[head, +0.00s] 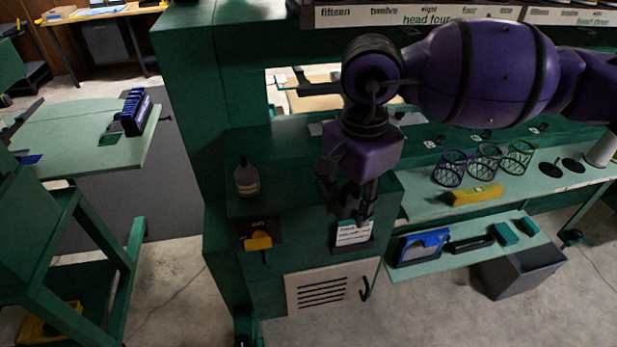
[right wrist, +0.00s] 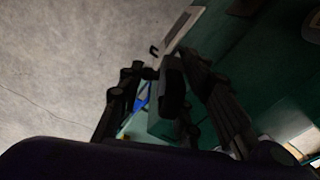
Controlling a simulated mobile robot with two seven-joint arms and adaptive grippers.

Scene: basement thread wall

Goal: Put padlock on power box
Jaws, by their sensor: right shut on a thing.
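The power box (head: 270,290) is the green cabinet in the middle of the head view, with a yellow switch (head: 258,241) marked ON and a pale slotted panel (head: 318,290) on its front. A black hook (head: 366,288) sits beside the panel's right edge. My right gripper (head: 348,205) is above the box's front right, pointing down. It is shut on a dark block, which I take to be the padlock (right wrist: 172,90), seen between the fingers in the right wrist view. In the head view the fingers mostly hide it, and its shackle is not clear. My left gripper is not in view.
A grey bottle (head: 246,178) stands on the box's top left. Shelves to the right hold wire baskets (head: 486,163), a yellow level (head: 475,195) and a blue item (head: 424,247). The floor in front is clear.

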